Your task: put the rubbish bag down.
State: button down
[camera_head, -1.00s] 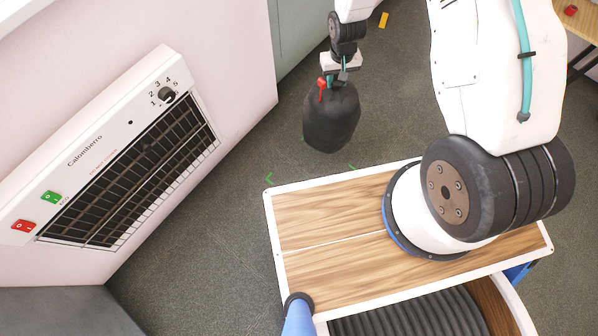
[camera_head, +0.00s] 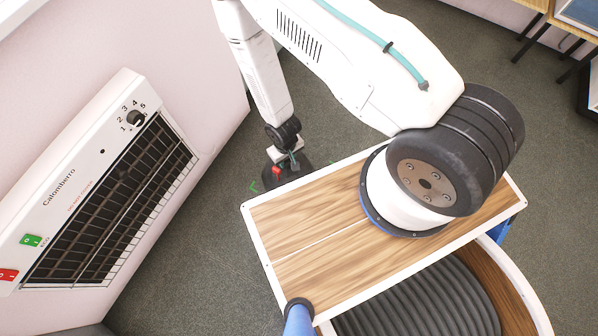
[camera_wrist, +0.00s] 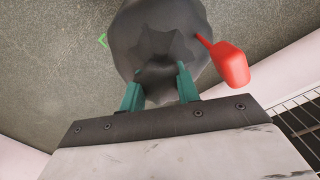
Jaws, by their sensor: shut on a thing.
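The rubbish bag (camera_head: 292,177) is dark grey to black, with a red tag (camera_head: 276,172) at its neck. In the head view it is just beyond the far left edge of my wooden deck, which may hide its lower part. My gripper (camera_head: 290,160) is above it. In the wrist view the bag (camera_wrist: 165,40) fills the upper middle, and the red tag (camera_wrist: 232,66) hangs to its right. The green fingers of my gripper (camera_wrist: 160,88) are closed on the bag's gathered neck. I cannot tell whether the bag touches the floor.
A white heater panel (camera_head: 60,180) with a black grille stands along the left wall. Green corner marks (camera_head: 254,187) show on the grey floor (camera_head: 200,240) around the bag. A table (camera_head: 560,22) is at the upper right. Floor between heater and deck is clear.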

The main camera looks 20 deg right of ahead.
aim_at(292, 178)
jog(key=s+f, duration=0.2)
jog(key=s, duration=0.1)
jog(key=s+f, duration=0.1)
jog(key=shift+s+a, duration=0.2)
jog(key=shift+s, duration=0.2)
jog(key=w+d+f, duration=0.2)
jog(key=w+d, duration=0.1)
jog(key=w, duration=0.4)
jog(key=w+d+f, duration=0.3)
jog(key=w, duration=0.4)
jog(key=shift+w+d, duration=0.15)
jog(key=shift+w, duration=0.05)
jog(key=shift+f, duration=0.1)
jog(key=c, duration=1)
grip_release()
